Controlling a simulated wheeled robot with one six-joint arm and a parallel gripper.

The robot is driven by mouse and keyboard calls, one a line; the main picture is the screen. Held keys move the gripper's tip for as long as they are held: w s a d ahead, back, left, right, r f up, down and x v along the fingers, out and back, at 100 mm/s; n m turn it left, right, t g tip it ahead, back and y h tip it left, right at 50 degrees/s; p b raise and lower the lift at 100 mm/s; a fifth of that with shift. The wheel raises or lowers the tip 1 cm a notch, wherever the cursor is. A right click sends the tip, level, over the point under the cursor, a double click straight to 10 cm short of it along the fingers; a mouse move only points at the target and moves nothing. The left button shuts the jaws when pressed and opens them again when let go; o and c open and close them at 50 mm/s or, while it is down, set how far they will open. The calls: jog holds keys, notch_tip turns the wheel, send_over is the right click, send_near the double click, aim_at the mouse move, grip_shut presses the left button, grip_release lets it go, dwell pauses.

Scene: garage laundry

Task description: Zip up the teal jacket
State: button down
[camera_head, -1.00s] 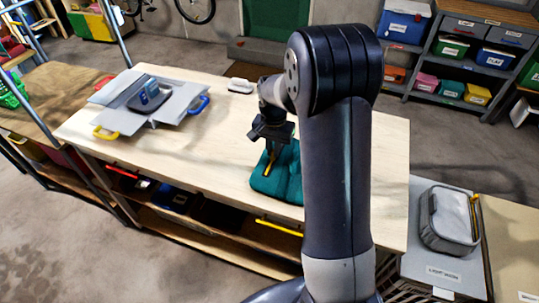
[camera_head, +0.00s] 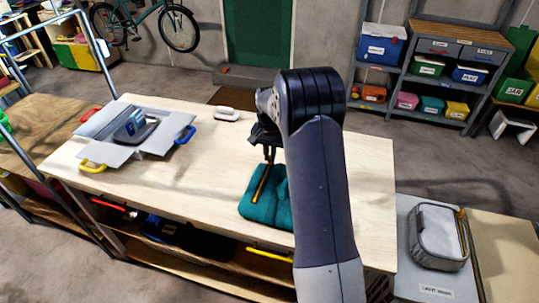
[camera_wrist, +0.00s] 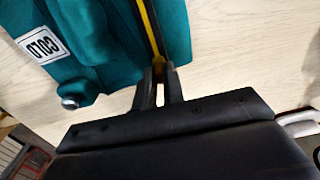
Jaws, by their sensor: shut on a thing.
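The teal jacket (camera_head: 279,207) lies folded on the pale workbench (camera_head: 215,180), near its front edge. A yellow zip line (camera_head: 261,185) runs along it; the line also shows in the wrist view (camera_wrist: 149,27). My gripper (camera_head: 269,158) points down at the jacket's far end. In the wrist view, my gripper (camera_wrist: 160,78) has its fingers close together at the end of the yellow line, shut on the zip pull, which the fingers hide.
A grey open-flapped box (camera_head: 100,150) with coloured handles stands at the bench's left. A white brush-like object (camera_head: 227,114) lies at the back edge. The bench's middle is clear.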

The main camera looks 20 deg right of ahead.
jog(key=c, duration=1.5)
grip_release()
notch_tip(320, 180, up, 11)
jog(key=shift+f+b, duration=0.1)
jog(key=shift+b, duration=0.5)
notch_tip(320, 180, down, 11)
jog(key=shift+r+p, duration=0.1)
jog(key=shift+p, duration=0.6)
jog(key=shift+s+a, duration=0.7)
jog(key=shift+s, duration=0.2)
